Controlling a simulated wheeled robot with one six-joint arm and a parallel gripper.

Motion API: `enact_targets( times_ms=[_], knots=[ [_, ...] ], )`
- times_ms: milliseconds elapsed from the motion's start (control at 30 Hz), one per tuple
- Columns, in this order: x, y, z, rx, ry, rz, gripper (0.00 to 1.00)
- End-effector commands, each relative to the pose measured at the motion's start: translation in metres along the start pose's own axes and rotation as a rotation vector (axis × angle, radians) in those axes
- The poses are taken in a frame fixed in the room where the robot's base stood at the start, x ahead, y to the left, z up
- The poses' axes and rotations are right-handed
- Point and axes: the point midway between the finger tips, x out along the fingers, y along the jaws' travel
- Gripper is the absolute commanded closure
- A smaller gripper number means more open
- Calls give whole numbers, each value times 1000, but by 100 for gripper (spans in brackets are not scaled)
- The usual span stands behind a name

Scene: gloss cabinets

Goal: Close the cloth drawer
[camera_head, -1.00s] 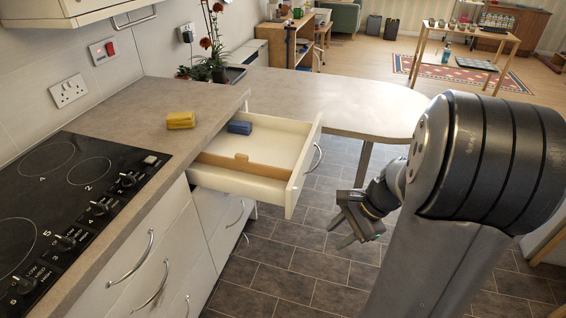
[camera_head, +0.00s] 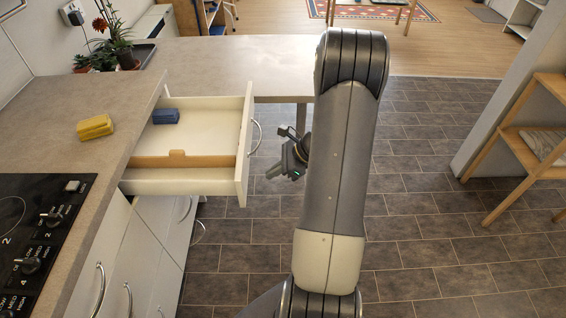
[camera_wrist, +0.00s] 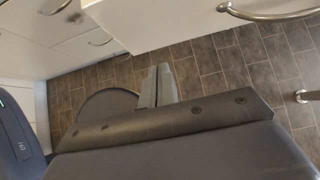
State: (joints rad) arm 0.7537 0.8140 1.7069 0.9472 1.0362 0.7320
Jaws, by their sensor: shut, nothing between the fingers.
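The drawer (camera_head: 245,150) is pulled out from under the worktop, with its white front and curved metal handle (camera_head: 256,136) facing right. A folded blue cloth (camera_head: 166,116) lies inside at the back left, behind a brown divider (camera_head: 180,160). My gripper (camera_head: 276,170) is shut and empty, just right of the drawer front and apart from it. In the wrist view, my gripper's fingers (camera_wrist: 158,86) point toward the floor, and a white front with a metal handle (camera_wrist: 268,14) shows at the top.
A yellow sponge (camera_head: 95,127) lies on the worktop (camera_head: 120,100) beside a black hob (camera_head: 40,225). Closed drawers with handles sit below. The tiled floor right of the drawer is clear up to a wooden shelf (camera_head: 530,150) at the far right.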

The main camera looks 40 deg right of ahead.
Motion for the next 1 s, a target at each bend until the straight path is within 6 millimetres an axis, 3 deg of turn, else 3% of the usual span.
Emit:
enact_targets(
  times_ms=[100,300,1000],
  knots=[
    [27,1,0,1,0,5,100],
    [45,1,21,-2,0,3,100],
    [58,0,32,-3,0,1,100]
  ],
)
